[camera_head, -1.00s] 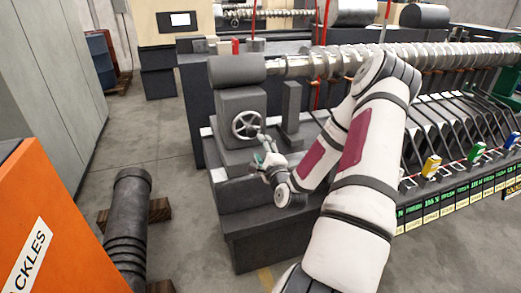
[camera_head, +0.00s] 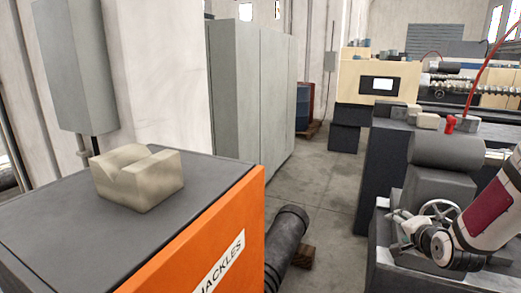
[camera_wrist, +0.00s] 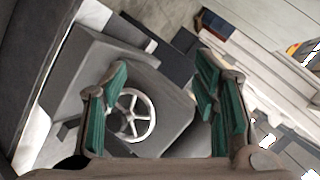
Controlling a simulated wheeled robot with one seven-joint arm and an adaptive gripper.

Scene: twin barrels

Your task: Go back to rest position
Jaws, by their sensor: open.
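My gripper (camera_wrist: 160,108) is open and empty in the wrist view, its green-padded fingers spread wide. Between the fingers, beyond them, a pale spoked handwheel (camera_wrist: 133,115) shows on a dark grey machine block. In the head view the handwheel (camera_head: 441,209) is at the lower right, partly hidden by my arm. My gripper (camera_head: 400,222) is in front of it and to its left there. I cannot tell whether any finger touches the wheel.
An orange cabinet (camera_head: 215,242) with a dark top carries a notched pale block (camera_head: 138,178). A dark ribbed cylinder (camera_head: 287,245) lies on wood on the floor. Grey lockers (camera_head: 250,95) stand behind. Open floor (camera_head: 335,175) runs between cabinet and machine.

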